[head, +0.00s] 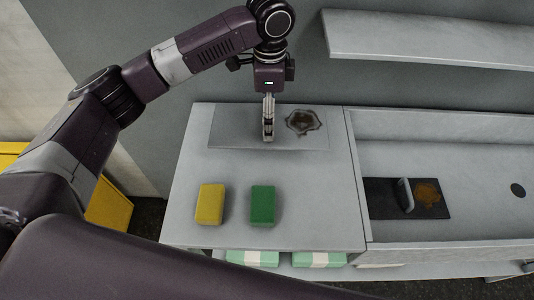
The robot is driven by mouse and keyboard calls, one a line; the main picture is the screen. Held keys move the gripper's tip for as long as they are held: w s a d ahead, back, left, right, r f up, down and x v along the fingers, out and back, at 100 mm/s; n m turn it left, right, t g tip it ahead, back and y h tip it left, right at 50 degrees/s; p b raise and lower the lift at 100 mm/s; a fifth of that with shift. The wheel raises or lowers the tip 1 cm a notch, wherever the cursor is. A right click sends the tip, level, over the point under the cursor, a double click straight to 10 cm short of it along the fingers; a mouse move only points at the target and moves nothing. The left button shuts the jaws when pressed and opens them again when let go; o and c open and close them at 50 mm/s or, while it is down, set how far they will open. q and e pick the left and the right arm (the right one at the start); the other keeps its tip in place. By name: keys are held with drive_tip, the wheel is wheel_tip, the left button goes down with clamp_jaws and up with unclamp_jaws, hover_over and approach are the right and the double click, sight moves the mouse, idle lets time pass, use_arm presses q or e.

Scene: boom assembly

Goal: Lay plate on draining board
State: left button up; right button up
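A flat grey plate (236,127) with a dark brown stained patch (303,122) lies at the back of the pale counter (190,180), left of the sink. My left gripper (268,132) points down over the middle of this plate, just left of the stain. Its fingers look close together; whether they hold anything is hidden. A black plate (380,200) with a grey upright handle (405,195) and an orange-brown stain lies in the sink (460,170). I cannot tell which surface is the draining board. My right gripper is out of view.
A yellow sponge (210,204) and a green sponge (262,205) lie on the counter's front half. Green-and-white packs (320,259) sit on a lower shelf. A wall shelf (420,42) is above the sink. A yellow box (108,208) stands left. The sink's right side is clear around the drain.

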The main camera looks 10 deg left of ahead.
use_arm(q)
wheel_tip(320, 180, down, 3)
drive_tip(key=shift+f+p, duration=0.15)
drive_tip(key=shift+p, duration=0.35)
drive_tip(key=shift+f+p, duration=0.65)
drive_tip(key=shift+f, duration=2.5)
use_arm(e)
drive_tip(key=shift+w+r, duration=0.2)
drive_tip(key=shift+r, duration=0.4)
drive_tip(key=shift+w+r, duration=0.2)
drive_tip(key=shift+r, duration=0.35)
use_arm(q)
drive_tip(key=shift+f, duration=0.1)
drive_tip(key=o, duration=2.1)
drive_tip(key=shift+s+f, duration=0.1)
drive_tip(key=shift+s, duration=0.05)
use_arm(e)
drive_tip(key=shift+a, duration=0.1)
use_arm(q)
drive_tip(key=shift+r, duration=0.45)
wheel_tip(320, 180, up, 11)
drive_tip(key=b, duration=0.3)
drive_tip(key=shift+r, duration=0.15)
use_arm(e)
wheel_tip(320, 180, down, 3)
